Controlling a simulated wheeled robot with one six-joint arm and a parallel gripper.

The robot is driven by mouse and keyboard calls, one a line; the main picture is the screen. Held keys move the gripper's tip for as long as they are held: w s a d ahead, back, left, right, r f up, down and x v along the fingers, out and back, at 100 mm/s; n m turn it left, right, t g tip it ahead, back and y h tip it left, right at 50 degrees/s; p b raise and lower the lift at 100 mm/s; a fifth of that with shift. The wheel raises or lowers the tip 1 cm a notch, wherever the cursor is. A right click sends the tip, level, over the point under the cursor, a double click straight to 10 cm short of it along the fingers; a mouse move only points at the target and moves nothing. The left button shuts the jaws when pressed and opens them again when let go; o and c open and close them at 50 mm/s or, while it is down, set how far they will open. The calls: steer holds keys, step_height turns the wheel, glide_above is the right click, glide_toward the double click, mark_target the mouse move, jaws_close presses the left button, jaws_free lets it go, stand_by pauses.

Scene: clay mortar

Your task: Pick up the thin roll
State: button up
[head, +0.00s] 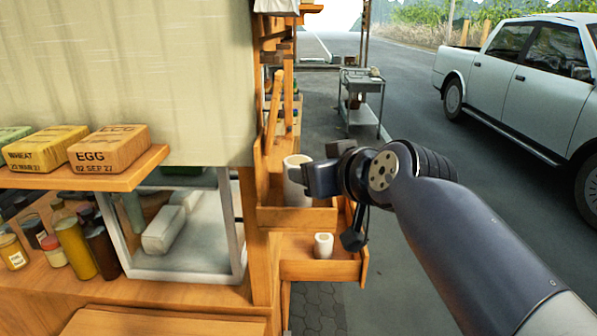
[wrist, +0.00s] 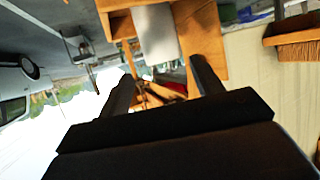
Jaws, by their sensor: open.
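A tall white roll (head: 296,182) stands upright in the upper wooden tray of the stall in the head view. In the wrist view, a pale cylinder that looks like this roll (wrist: 157,36) shows beyond the fingertips, in line with the gap between them. My gripper (head: 318,179) is just right of the roll in the head view and covers part of its right side. In the wrist view my gripper (wrist: 160,78) is open, with nothing between its fingers. A smaller white hollow cylinder (head: 323,246) stands in the lower tray.
The upper wooden tray (head: 297,221) and lower wooden tray (head: 318,271) have raised walls. A wooden post stands left of them, beside a glass case (head: 180,277). A grey cart (head: 361,101) and a white pickup (head: 520,85) stand farther off.

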steer(key=x, duration=0.5)
steer(key=shift+f+p, duration=0.15)
steer(key=shift+p, duration=0.15)
steer(key=shift+p+x, duration=0.75)
steer(key=shift+x, duration=1.8)
steer(key=shift+a, duration=0.1)
steer(key=shift+c, duration=0.5)
steer(key=c, duration=0.6)
